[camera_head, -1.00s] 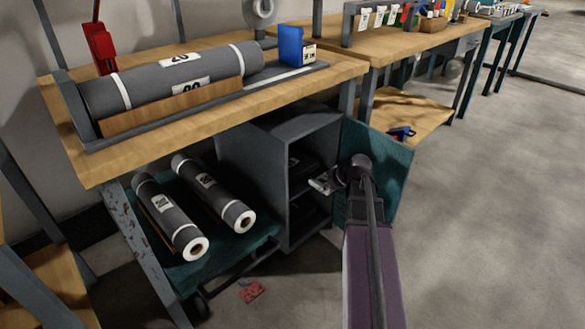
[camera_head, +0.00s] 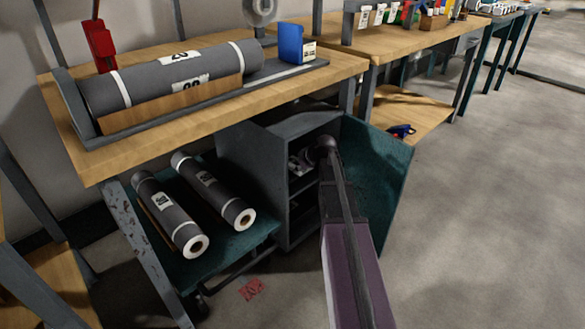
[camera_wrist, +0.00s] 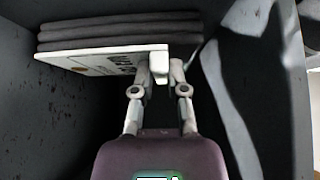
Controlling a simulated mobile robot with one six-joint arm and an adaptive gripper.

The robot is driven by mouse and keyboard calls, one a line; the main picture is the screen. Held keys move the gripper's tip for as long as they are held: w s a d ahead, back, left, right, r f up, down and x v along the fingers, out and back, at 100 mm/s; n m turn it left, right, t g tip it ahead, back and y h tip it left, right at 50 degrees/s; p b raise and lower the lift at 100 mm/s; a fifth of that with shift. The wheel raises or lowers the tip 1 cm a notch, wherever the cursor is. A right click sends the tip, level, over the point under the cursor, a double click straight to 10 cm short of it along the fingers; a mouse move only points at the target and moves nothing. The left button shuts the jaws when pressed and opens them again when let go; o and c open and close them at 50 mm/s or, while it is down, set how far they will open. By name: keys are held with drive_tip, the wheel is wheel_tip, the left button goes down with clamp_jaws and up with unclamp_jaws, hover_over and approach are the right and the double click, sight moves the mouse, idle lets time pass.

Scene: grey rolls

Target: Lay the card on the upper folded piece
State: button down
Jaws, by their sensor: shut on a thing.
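The card (camera_wrist: 100,60) is a flat white piece with dark print. In the wrist view my gripper (camera_wrist: 160,68) is shut on its right end, and the card reaches out to the left. The upper folded piece (camera_wrist: 115,30), a dark grey stack of several layers, lies just beyond the card's far edge. I cannot tell whether the card touches it. In the head view my gripper (camera_head: 302,162) is inside the open cabinet (camera_head: 262,180), at its upper compartment. My arm hides part of the opening, and the lower compartment is dark.
The cabinet's teal door (camera_head: 378,185) stands open to the right of my arm. The cabinet's side walls are close around the gripper. Left of it, two grey rolls (camera_head: 215,190) lie on a low teal cart (camera_head: 235,245). The workbench top (camera_head: 130,150) overhangs the cabinet.

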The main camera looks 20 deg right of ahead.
sight(291, 165)
drive_tip(key=w, duration=0.1)
drive_tip(key=w+a, duration=0.1)
drive_tip(key=w, duration=0.1)
drive_tip(key=shift+w, duration=0.2)
drive_tip(key=shift+w+a+f+b, duration=0.15)
drive_tip(key=shift+w+f+b, duration=0.1)
drive_tip(key=shift+b, duration=0.05)
drive_tip(key=shift+s+f+b, duration=0.15)
drive_tip(key=shift+f+b, duration=0.35)
drive_tip(key=shift+f, duration=0.15)
drive_tip(key=c, duration=0.7)
unclamp_jaws()
drive_tip(key=shift+o, duration=0.2)
